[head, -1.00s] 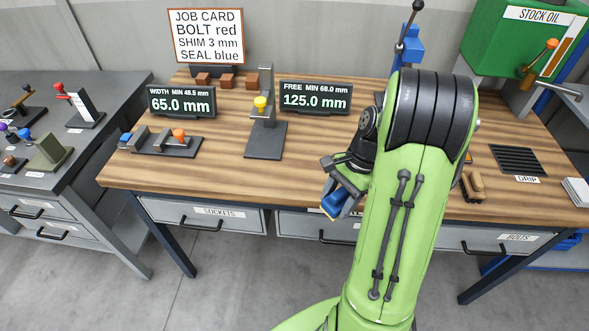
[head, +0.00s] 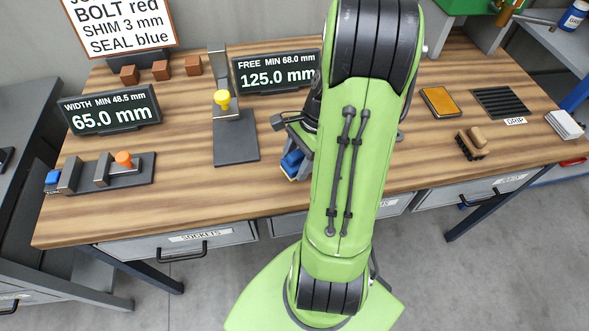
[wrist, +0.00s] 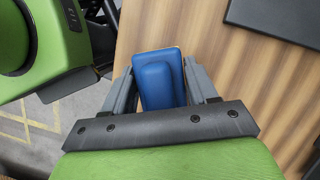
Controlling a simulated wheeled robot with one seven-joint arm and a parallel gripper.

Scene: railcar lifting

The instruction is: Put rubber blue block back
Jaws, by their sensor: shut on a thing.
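The blue block (head: 291,163) is held in my gripper (head: 295,160), close to the bench's front edge in the head view. In the wrist view the blue block (wrist: 156,85) sits between the two grey fingers of my gripper (wrist: 158,72), with a thin yellowish edge along its far side. The fingers are shut on it. In the head view my green arm hides part of the gripper and the bench behind it. The wrist view shows wood at the right and floor at the left.
A yellow-knobbed gauge (head: 234,130) stands left of my gripper. A width fixture (head: 100,173) with blue and orange parts lies at the far left. An orange pad (head: 439,102), brush (head: 472,143) and drip grate (head: 502,103) are right. Bare wood lies between the gauge and width fixture.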

